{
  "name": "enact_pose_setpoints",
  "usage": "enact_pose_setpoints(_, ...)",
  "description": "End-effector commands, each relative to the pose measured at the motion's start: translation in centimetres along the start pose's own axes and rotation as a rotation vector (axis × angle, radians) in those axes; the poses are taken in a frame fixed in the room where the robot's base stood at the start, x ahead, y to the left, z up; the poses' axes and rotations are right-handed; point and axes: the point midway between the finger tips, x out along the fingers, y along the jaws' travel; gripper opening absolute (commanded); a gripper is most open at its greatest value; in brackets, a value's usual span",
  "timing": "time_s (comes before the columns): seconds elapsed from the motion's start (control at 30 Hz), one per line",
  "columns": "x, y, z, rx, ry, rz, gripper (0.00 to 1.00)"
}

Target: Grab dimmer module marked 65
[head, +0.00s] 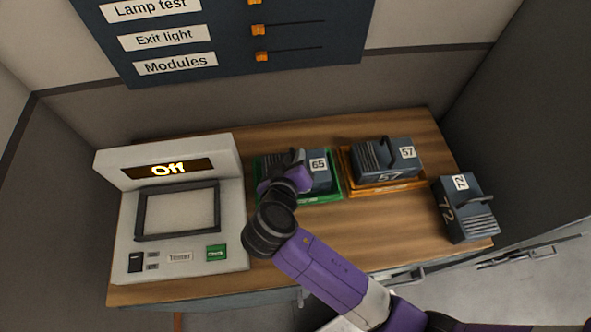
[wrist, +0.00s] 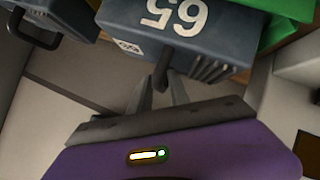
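The dimmer module marked 65 (head: 320,172) is a blue-grey box on a green tray (head: 325,198) at the middle back of the counter. It also shows in the wrist view (wrist: 190,30), with its number upside down and its dark handle (wrist: 163,68) towards my fingers. My gripper (head: 290,160) is at the left part of this module and hides some of it. In the wrist view my fingertips (wrist: 163,88) lie on either side of the handle. I cannot tell whether they press on it or stand slightly apart.
Module 57 (head: 403,154) sits on an orange tray (head: 385,188) just right of it. Module 72 (head: 463,208) stands at the counter's right edge. A white tester (head: 215,165) reading "Off" fills the left side. Bare wood (head: 375,225) lies in front of the trays.

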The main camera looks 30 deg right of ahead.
Motion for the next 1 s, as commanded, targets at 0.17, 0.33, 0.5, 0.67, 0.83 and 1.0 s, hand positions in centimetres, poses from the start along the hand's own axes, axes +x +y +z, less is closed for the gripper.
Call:
enact_pose_setpoints(0.17, 0.01, -0.02, 0.01, 0.0, 0.0, 0.0, 0.21)
enact_pose_setpoints(0.33, 0.0, -0.01, 0.02, 0.0, 0.0, 0.0, 0.0)
enact_pose_setpoints(0.5, -0.01, 0.0, 0.02, 0.0, 0.0, 0.0, 0.0)
enact_pose_setpoints(0.67, -0.01, -0.02, 0.03, 0.0, 0.0, 0.0, 0.0)
enact_pose_setpoints(0.83, -0.02, -0.05, 0.04, -0.001, 0.0, -0.001, 0.0)
enact_pose_setpoints(1.0, -0.03, -0.07, 0.05, -0.001, 0.0, -0.001, 0.0)
